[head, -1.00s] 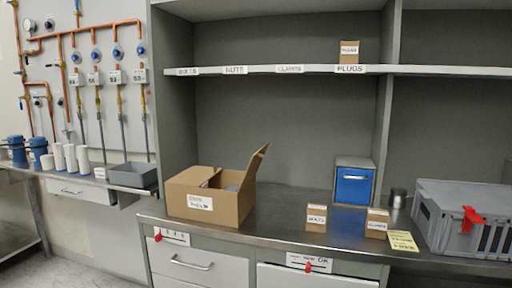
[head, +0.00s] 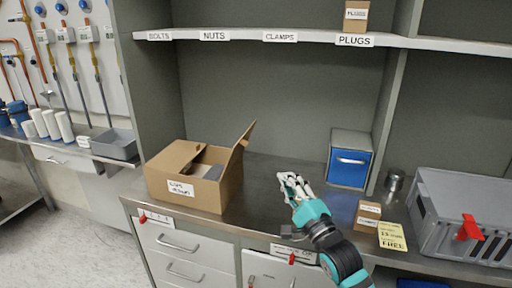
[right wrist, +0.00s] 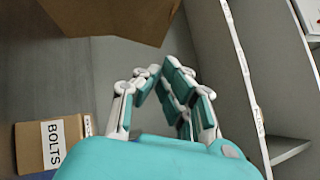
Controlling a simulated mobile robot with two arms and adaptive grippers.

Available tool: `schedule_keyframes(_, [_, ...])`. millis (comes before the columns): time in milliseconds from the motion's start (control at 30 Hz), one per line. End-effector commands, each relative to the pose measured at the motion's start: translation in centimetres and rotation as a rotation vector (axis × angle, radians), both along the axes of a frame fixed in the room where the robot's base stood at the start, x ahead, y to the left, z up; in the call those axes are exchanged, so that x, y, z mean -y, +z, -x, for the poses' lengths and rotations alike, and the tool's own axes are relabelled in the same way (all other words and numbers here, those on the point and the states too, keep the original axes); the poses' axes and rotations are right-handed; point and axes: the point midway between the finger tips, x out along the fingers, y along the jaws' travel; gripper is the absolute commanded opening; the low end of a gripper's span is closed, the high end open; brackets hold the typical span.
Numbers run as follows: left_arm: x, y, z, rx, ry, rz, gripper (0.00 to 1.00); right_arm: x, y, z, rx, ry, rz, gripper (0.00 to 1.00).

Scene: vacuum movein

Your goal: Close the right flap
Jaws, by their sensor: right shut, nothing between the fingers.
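The open cardboard box (head: 200,195) stands on the steel counter at the left. Its right flap (head: 238,150) stands up, tilted outward to the right; other flaps look folded in, with something grey inside. My right gripper (head: 287,180) is to the right of the box, apart from it, shut and empty over the counter. In the right wrist view my fingertips (right wrist: 160,68) come together just below a brown cardboard part of the box (right wrist: 115,15). My left gripper is not in view.
A small BOLTS carton (right wrist: 45,148) lies near my right gripper. A small carton (head: 367,215), a blue-fronted drawer box (head: 350,165), a metal cup (head: 394,181) and a grey crate (head: 470,215) stand to the right. The shelf (head: 270,36) is above.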

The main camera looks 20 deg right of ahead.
Motion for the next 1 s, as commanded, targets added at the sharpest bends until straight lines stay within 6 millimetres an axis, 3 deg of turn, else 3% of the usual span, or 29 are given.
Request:
schedule_keyframes(400, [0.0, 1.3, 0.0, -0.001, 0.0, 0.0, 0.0, -1.3, 2.6, -8.3, 0.001, 0.0, 0.003, 0.0])
schedule_keyframes(633, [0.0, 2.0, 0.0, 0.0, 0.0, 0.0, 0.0, -3.9, 3.6, -9.6, 0.0, 0.001, 0.001, 0.0])
schedule_keyframes(1000, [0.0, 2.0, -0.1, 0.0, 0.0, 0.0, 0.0, -4.4, 3.7, -10.0, -0.002, 0.0, 0.002, 0.0])
